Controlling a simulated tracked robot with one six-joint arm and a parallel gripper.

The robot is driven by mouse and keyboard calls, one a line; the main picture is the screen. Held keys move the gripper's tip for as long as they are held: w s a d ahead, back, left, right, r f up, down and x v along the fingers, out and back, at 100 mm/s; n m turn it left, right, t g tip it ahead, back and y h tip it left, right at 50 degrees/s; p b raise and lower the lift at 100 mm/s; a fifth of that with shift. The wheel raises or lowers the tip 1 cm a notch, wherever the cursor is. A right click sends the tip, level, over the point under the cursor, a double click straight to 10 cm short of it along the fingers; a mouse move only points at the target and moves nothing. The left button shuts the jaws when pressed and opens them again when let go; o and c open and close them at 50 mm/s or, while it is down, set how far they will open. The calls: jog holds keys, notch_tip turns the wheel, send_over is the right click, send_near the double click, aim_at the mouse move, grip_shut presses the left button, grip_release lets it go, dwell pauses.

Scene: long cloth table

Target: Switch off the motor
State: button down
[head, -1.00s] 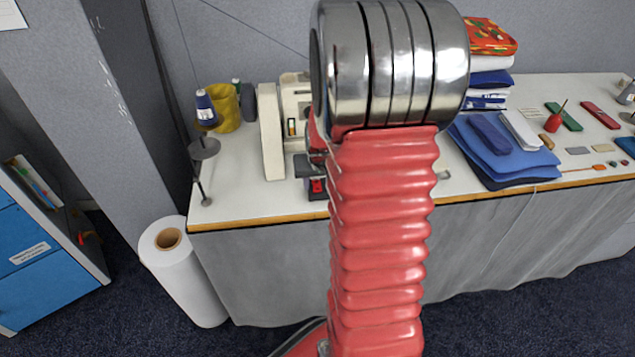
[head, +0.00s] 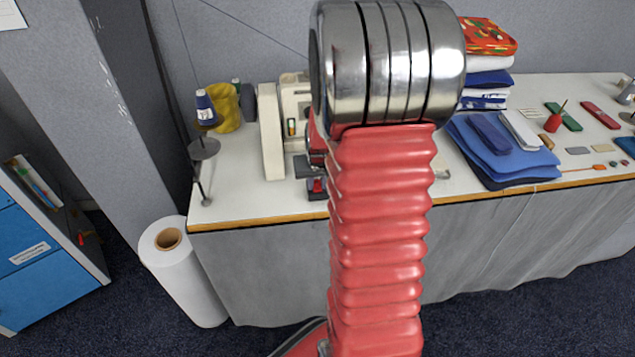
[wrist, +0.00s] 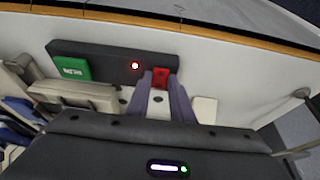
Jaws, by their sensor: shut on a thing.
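The motor switch box (wrist: 110,62) is a dark bar on the white table in the wrist view. Whether the button is pressed down cannot be told. In the head view the switch box (head: 317,196) shows only partly beside my red arm, which hides most of the gripper.
The cream sewing machine (head: 272,130) stands just left of my arm, close to the switch box. A thread stand (head: 203,150) with a blue cone is further left. Folded blue cloths (head: 505,155) lie to the right. The wooden table edge (head: 255,221) runs along the front.

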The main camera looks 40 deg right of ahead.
jog(key=shift+w+d, duration=0.1)
jog(key=shift+w, duration=0.05)
jog(key=shift+w+d+r+g+y, duration=0.1)
jog(key=shift+w+g+y, duration=0.05)
jog(key=shift+g+y, duration=0.35)
jog(key=shift+w+d+g+y, duration=0.1)
jog(key=shift+g+y, duration=0.2)
jog(key=shift+g, duration=0.3)
jog(key=c, duration=1.6)
grip_release()
jog(key=shift+o, duration=0.2)
jog(key=shift+r, duration=0.1)
notch_tip(320, 180, up, 14)
jog(key=s+a, duration=0.1)
jog(key=shift+s+f, duration=0.25)
